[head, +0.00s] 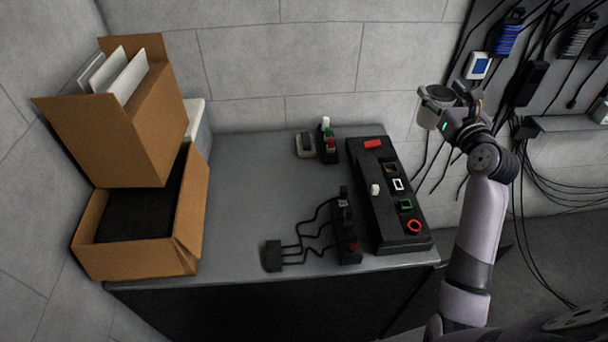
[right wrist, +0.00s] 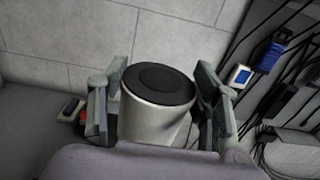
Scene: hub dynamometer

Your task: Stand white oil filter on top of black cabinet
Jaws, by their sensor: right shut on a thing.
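The white oil filter, a pale cylinder with a dark round end, is in my right gripper. It shows in the right wrist view (right wrist: 153,117) and in the head view (head: 428,117). My right gripper (right wrist: 158,105) is shut on the filter, one finger on each side of it; it also shows in the head view (head: 436,103). In the head view the filter is held up in the air, right of the black cabinet. The black cabinet (head: 265,310) has a grey top (head: 240,220) and a dark front. My left gripper is not in view.
A black control box (head: 400,215) with colored buttons lies along the cabinet's right edge. Small switches and cables (head: 273,255) sit near the front middle. Stacked cardboard boxes (head: 130,130) fill the left end. The top's left middle is clear. Cables hang on the right wall.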

